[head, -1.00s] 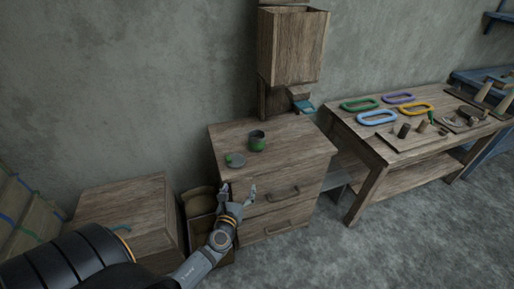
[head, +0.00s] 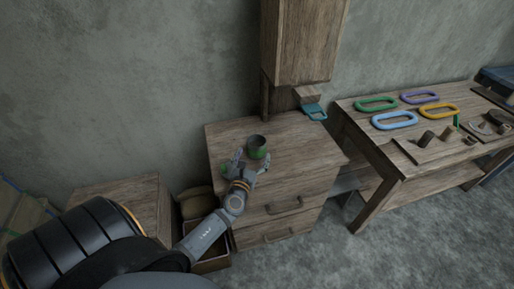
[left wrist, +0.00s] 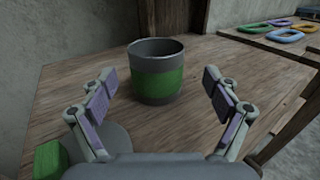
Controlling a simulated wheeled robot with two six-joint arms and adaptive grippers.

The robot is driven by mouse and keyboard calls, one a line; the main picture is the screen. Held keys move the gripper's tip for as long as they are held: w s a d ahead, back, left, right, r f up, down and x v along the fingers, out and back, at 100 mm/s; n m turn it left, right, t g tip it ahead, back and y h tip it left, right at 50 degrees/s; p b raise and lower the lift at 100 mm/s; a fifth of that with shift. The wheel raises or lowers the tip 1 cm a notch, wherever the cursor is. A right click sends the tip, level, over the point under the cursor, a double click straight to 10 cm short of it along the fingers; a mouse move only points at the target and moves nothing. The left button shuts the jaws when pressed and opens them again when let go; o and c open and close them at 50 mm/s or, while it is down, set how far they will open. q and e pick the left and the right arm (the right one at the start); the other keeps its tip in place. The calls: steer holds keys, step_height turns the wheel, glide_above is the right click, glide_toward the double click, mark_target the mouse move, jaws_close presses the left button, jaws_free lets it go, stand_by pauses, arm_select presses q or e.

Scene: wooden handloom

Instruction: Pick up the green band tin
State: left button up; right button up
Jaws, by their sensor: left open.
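The green band tin (head: 257,147) is a dark grey open-topped cup with a wide green band. It stands upright on the wooden drawer cabinet (head: 290,170). In the left wrist view the tin (left wrist: 157,76) stands ahead, centred between the fingers of my left gripper (left wrist: 160,97), with a gap before it. My left gripper (head: 250,163) is open and empty, just in front of the tin in the head view. A round grey lid-like piece (left wrist: 103,138) and a green piece (left wrist: 50,160) lie close under the left finger. My right gripper is not in view.
A wooden box (head: 300,40) rises behind the cabinet, with a teal scoop-like piece (head: 314,111) below it. A workbench (head: 380,150) on the right holds coloured rings, including a blue one (head: 394,121). An open drawer (head: 212,262) is at the cabinet's left.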

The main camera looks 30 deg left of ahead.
mark_target(256, 143)
arm_select(q)
steer(key=shift+x, duration=0.8)
steer(key=x, duration=0.3)
steer(key=shift+w+a+f, duration=0.1)
steer(key=shift+w+a, duration=0.2)
steer(key=shift+a, duration=0.05)
steer(key=shift+w, duration=0.1)
steer(key=c, duration=1.2)
steer(key=shift+c, duration=0.2)
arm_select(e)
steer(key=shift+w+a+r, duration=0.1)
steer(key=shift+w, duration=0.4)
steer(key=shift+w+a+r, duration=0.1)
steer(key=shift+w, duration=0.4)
